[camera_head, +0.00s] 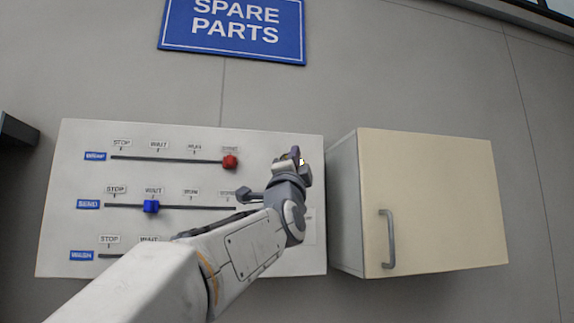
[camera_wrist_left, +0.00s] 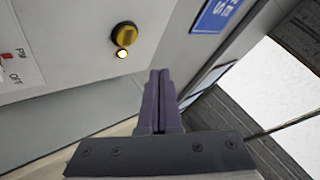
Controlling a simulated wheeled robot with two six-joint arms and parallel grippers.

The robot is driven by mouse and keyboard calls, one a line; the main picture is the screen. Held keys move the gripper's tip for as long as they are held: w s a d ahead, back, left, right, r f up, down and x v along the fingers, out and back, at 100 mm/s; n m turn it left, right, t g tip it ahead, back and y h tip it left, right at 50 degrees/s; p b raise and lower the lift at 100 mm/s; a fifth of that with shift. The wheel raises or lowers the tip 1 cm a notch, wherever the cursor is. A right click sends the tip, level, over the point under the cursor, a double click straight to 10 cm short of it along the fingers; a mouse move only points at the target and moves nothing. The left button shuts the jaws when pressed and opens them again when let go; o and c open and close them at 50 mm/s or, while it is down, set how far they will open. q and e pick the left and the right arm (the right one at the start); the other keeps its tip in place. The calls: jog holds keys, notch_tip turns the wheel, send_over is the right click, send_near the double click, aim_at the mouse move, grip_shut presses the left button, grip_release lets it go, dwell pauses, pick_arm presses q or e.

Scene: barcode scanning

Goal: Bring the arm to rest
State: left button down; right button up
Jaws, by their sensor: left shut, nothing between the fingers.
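My left arm reaches in from the lower left in the head view, across the front of the white slider panel (camera_head: 85,180). My left gripper (camera_head: 292,163) is in front of the panel's right part. In the left wrist view its two dark fingers (camera_wrist_left: 159,76) are shut together with nothing between them. A yellow knob (camera_wrist_left: 127,35) with a small lit lamp (camera_wrist_left: 122,53) below it is beyond the fingertips, apart from them. The arm hides part of the panel's lower right. My right gripper is not in view.
The panel has a red slider (camera_head: 230,162) at the right end of its top track and a blue slider (camera_head: 151,206) on the middle one. A cream cabinet (camera_head: 440,200) with a grey handle (camera_head: 387,240) is right of the panel, its door shut. A blue sign (camera_head: 232,30) hangs above.

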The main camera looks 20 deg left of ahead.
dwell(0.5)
